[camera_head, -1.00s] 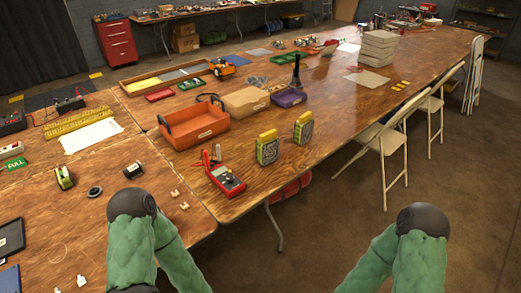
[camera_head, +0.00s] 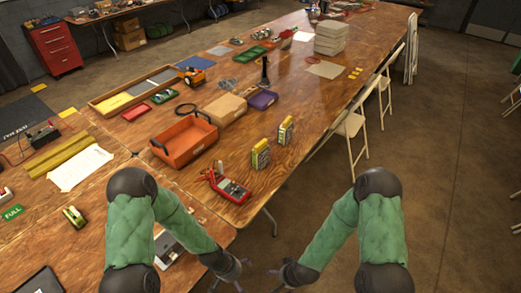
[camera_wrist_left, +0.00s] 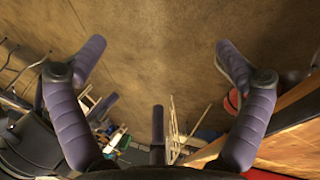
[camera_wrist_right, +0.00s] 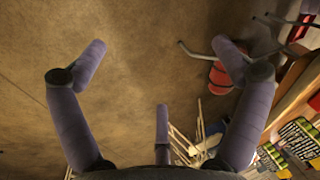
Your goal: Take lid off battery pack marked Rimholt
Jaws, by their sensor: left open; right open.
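Two battery packs with yellow tops and dark printed sides stand upright near the table's right edge in the head view: a nearer one (camera_head: 261,155) and a farther one (camera_head: 285,131). Two packs also show at the right edge of the right wrist view (camera_wrist_right: 298,138). The name on either is too small to read. My left gripper (camera_head: 236,274) and right gripper (camera_head: 284,272) are low in front of the table, apart from the packs. Both are open and empty, with fingers spread over bare floor in the left wrist view (camera_wrist_left: 160,48) and right wrist view (camera_wrist_right: 157,48).
A red meter (camera_head: 230,187) lies near the packs at the table edge. Folding chairs (camera_head: 352,124) line the right side. Wood around the packs is clear.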

